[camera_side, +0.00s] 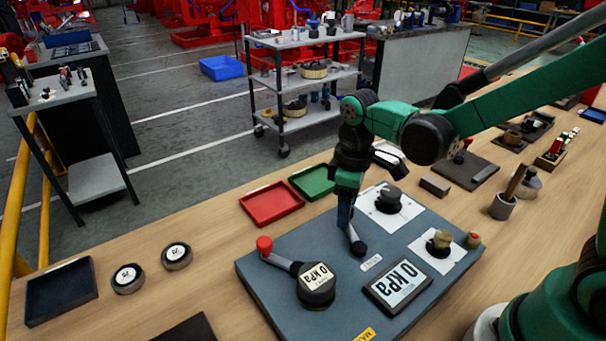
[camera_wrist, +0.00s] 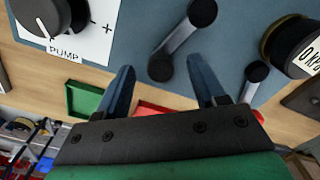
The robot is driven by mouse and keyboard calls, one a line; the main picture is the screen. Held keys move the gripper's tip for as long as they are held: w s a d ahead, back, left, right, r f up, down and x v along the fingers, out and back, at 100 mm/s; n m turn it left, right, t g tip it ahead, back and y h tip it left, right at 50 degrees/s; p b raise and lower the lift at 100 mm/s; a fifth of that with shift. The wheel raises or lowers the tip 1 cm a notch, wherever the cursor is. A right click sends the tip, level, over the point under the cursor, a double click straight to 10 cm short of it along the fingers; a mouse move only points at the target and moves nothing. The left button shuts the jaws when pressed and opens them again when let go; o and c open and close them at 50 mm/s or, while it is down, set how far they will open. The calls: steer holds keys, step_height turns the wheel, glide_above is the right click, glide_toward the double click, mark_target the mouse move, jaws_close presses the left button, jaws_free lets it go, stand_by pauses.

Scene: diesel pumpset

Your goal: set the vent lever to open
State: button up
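The blue-grey panel (camera_side: 262,290) lies on the wooden bench. The vent lever is a short grey bar with dark round ends; its near end (camera_side: 358,248) shows beside a small label (camera_side: 371,263) in the side view. The wrist view shows the bar (camera_wrist: 180,42) slanting from a dark end at upper right to another just ahead of my fingers. My gripper (camera_side: 346,215) points down at the panel; in the side view it hides the lever's far end. In the wrist view my gripper (camera_wrist: 163,82) has its fingers apart, with nothing held between them. Contact with the lever is unclear.
A red-knobbed lever (camera_side: 265,245) with a round gauge hub (camera_side: 316,287) stands left of my gripper. The pump knob (camera_side: 388,200), a display (camera_side: 399,283) and another knob (camera_side: 439,243) are to the right. Red (camera_side: 271,203) and green (camera_side: 313,181) trays lie behind.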

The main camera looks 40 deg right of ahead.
steer(key=shift+r, duration=2.8)
steer(key=shift+s+d+r+m+t, duration=0.2)
steer(key=shift+s+r+m+t, duration=0.2)
steer(key=shift+m, duration=0.1)
steer(key=s+m+t, duration=0.1)
steer(key=m+t, duration=0.1)
steer(key=s+d+r+m+t, duration=0.1)
steer(key=m+t, duration=0.1)
steer(key=s+d+m+t, duration=0.1)
steer(key=s+t, duration=0.1)
steer(key=shift+d+r+m, duration=0.15)
steer(key=shift+r+m, duration=0.05)
steer(key=shift+m, duration=0.2)
